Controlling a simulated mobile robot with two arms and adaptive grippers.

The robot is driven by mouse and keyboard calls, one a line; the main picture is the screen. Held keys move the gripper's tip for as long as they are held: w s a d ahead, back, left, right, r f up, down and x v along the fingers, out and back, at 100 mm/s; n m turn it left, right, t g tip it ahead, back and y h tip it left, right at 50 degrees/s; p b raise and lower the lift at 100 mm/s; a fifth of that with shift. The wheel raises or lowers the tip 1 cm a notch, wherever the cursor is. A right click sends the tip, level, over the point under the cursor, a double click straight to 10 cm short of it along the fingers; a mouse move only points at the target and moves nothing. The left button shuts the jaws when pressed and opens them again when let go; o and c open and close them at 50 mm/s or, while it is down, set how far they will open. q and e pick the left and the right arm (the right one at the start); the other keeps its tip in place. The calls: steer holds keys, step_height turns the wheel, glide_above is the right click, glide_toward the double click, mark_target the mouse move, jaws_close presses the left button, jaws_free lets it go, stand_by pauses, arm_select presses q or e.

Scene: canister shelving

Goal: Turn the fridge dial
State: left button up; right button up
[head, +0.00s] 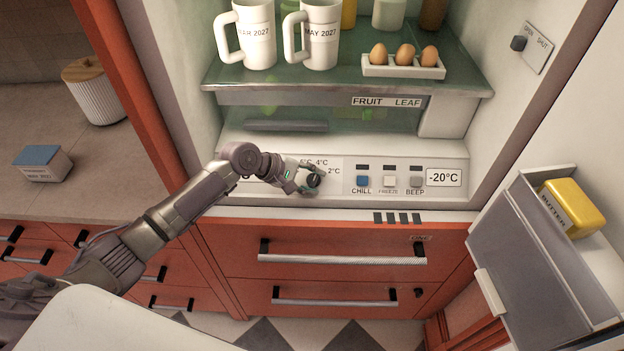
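The fridge dial (314,180) is a small dark and light knob on the white control panel (343,190) at the bottom of the open fridge. Temperature marks, among them 4°C and 2°C, show above it. My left gripper (306,180) is at the dial, its fingers around or against it. The gripper and wrist hide much of the dial and the marks to its left. I cannot tell whether the fingers are closed on the dial. My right gripper is not in view.
Right of the dial are CHILL (362,182), FREEZE (389,182) and BEEP (416,182) buttons and a -20°C label (443,177). A glass shelf (300,80) above holds mugs (320,35) and an egg tray (403,70). The open door's bin (530,260) holds butter (571,208). Red drawers (340,275) lie below.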

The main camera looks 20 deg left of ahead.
arm_select(q)
steer(key=o, duration=0.4)
steer(key=v, duration=1.2)
